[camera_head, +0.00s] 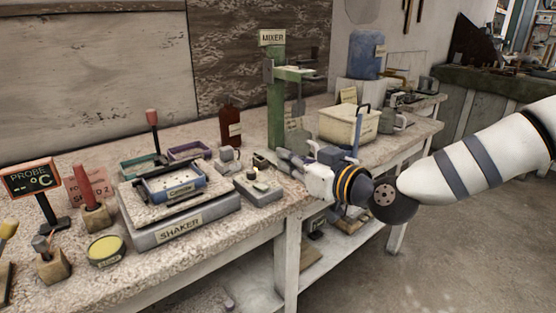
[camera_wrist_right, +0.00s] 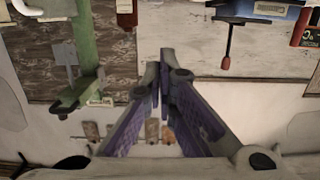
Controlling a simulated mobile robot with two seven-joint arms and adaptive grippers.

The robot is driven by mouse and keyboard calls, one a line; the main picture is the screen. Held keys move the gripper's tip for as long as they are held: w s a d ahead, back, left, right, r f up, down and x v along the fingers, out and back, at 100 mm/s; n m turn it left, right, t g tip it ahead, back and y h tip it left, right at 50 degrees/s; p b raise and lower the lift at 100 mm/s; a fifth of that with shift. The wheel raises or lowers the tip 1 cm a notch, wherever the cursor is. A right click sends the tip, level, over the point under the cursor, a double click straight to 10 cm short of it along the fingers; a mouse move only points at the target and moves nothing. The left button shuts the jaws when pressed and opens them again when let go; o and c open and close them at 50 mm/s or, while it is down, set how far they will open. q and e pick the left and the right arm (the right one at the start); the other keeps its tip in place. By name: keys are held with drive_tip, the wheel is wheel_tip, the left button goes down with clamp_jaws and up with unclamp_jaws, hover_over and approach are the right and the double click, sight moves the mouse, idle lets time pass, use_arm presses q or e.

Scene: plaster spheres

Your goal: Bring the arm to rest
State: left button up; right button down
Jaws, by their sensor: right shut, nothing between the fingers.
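My right arm comes in from the right in the head view. Its gripper (camera_head: 289,160) hangs over the right part of the workbench, in front of the green mixer stand. In the right wrist view the two fingers of the gripper (camera_wrist_right: 160,60) come together at their tips, with nothing between them. My left gripper is in neither view.
The bench (camera_head: 150,262) carries a shaker (camera_head: 180,230), a green mixer stand (camera_head: 276,110), a brown bottle (camera_head: 230,122), a cream box (camera_head: 348,124) and a probe display (camera_head: 31,178). Open floor (camera_head: 440,260) lies at the right, below my arm.

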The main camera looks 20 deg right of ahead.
drive_tip(key=shift+s+d, duration=0.15)
drive_tip(key=shift+s, duration=0.25)
